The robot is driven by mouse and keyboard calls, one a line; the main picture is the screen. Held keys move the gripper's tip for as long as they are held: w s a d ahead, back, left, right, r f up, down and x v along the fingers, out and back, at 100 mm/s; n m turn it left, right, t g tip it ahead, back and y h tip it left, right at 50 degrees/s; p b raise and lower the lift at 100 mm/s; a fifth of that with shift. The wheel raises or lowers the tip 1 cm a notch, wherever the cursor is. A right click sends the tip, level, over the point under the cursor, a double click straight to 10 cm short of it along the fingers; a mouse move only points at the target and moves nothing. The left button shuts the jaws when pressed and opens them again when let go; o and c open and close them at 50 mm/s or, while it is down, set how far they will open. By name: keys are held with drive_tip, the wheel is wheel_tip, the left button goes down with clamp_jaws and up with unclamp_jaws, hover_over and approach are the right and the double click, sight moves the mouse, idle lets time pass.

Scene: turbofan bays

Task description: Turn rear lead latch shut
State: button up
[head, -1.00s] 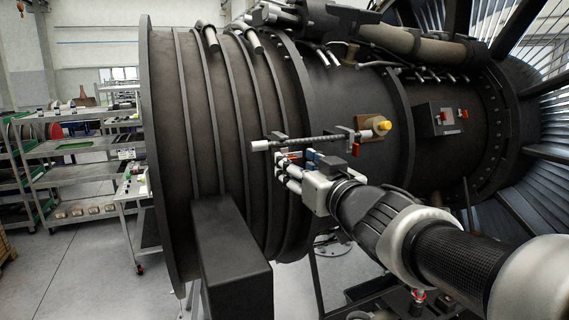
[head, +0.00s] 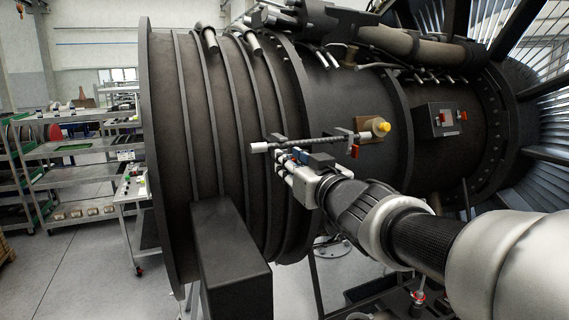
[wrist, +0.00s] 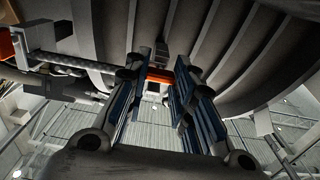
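A braided lead (head: 312,142) with a white end (head: 259,147) runs along the dark engine case, held by two brackets. One red latch (head: 355,151) hangs under the right bracket (head: 342,133). In the wrist view, an orange latch (wrist: 159,75) shows between the tips of my gripper (wrist: 158,82). The two fingers stand apart on either side of it, and I cannot tell whether they touch it. In the head view my gripper (head: 283,166) is just below the left bracket (head: 277,138) and hides that latch. Which latch is the rear one is not marked.
A yellow-tipped connector (head: 383,127) sits at the lead's right end. A box with red parts (head: 443,119) is further right on the case. A dark block (head: 231,250) stands below left of my gripper. Shelves (head: 75,165) and a cart (head: 135,190) are at the left.

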clamp_jaws()
drive_tip(key=shift+n, duration=0.3)
idle(0.3)
drive_tip(key=shift+f+n+b, duration=0.1)
drive_tip(key=shift+n+b, duration=3.6)
drive_tip(key=shift+n, duration=4.9)
